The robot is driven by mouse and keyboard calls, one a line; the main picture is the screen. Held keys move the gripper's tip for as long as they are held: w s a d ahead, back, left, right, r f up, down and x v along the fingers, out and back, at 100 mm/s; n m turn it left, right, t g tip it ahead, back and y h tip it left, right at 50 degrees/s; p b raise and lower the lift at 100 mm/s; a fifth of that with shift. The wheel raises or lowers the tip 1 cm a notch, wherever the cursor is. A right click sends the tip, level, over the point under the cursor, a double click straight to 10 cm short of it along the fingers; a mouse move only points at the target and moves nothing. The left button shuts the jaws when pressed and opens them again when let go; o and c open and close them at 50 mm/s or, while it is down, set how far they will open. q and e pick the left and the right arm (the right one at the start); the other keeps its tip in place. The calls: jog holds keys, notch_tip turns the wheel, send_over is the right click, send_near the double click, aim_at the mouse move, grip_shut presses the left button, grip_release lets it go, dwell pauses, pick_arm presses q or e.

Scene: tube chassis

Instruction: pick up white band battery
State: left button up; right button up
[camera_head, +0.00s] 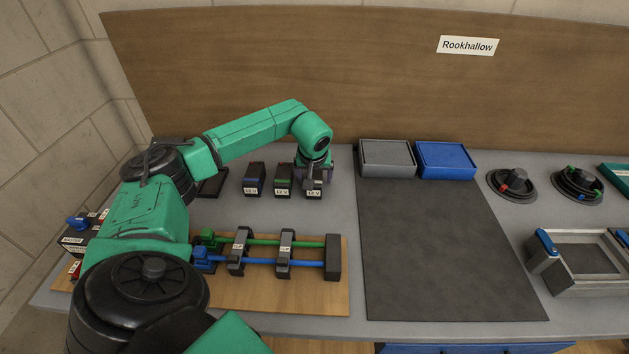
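Three small dark batteries stand in a row at the back of the table. The left one (254,181) has a blue band and the middle one (283,182) a green band. The right one (314,190) shows a pale label at its front; its upper part and band are mostly hidden by my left gripper (314,178). The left gripper points down over this right battery, with its fingers at or around the top. I cannot tell whether they grip it. My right gripper is not in view.
A wooden board (250,300) with green and blue rods in black clamps lies in front of the batteries. A dark mat (435,260) is right, with grey (387,155) and blue (446,157) boxes behind it. Round black reels and a grey fixture (578,260) stand further right.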

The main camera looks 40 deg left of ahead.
pick_arm(q)
grip_shut()
jog(key=shift+r, duration=0.1)
jog(key=shift+w, duration=0.1)
